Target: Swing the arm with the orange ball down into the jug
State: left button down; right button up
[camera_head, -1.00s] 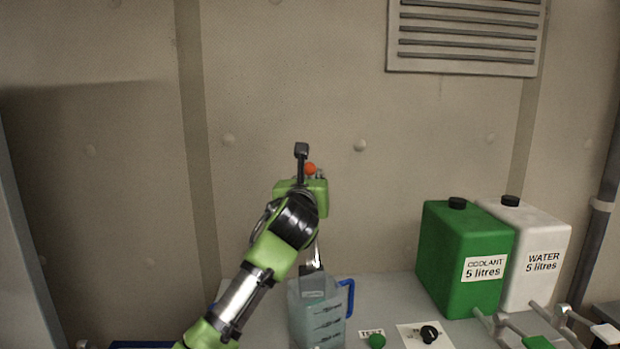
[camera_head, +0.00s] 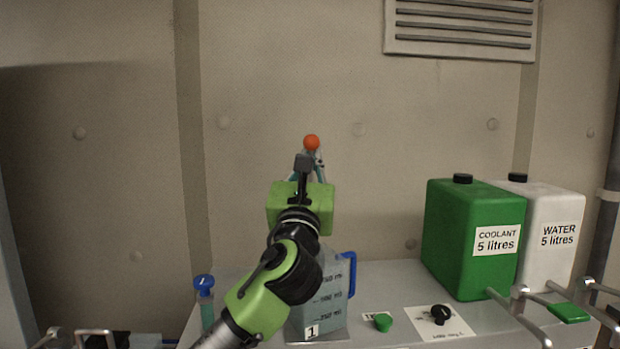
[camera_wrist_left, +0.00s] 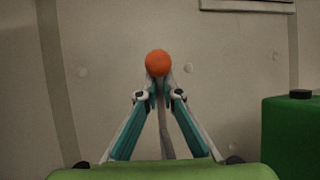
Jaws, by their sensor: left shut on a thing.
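The orange ball (camera_head: 311,142) tops the swing arm and stands against the wall, above the jug. In the left wrist view the ball (camera_wrist_left: 158,63) sits at the fingertips, with the pale rod of the arm (camera_wrist_left: 165,125) running down between the fingers. My left gripper (camera_wrist_left: 158,90) is shut at the ball end of this arm. In the head view my left gripper (camera_head: 312,158) is partly hidden by its own wrist. The clear jug (camera_head: 331,295) with a blue handle (camera_head: 349,272) stands on the bench, partly covered by my left arm. My right gripper is not in view.
A green coolant can (camera_head: 462,235) and a white water can (camera_head: 560,240) stand at the right of the bench. A green button (camera_head: 383,322) and a black knob (camera_head: 440,313) are right of the jug. A blue-topped tube (camera_head: 204,290) stands at left. Metal rails (camera_head: 520,318) cross the front right.

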aim_at(314, 150)
pick_arm(q)
jog(key=shift+s+r+t+h+b, duration=0.15)
jog(key=shift+s+t+h+b, duration=0.25)
jog(key=shift+s+b, duration=0.45)
jog(key=shift+s+r+m+t+b, duration=0.15)
jog(key=shift+s+m+t+b, duration=0.15)
jog(key=shift+s+t+b, duration=0.15)
jog(key=c, duration=2.2)
grip_release()
jog(key=shift+s, duration=0.4)
jog(key=shift+f, duration=0.35)
jog(key=v, duration=0.7)
jog(key=r+v, duration=0.1)
jog(key=v, duration=0.3)
jog(key=shift+s+a+f, duration=0.2)
jog(key=shift+s+f, duration=0.05)
jog(key=shift+s, duration=0.35)
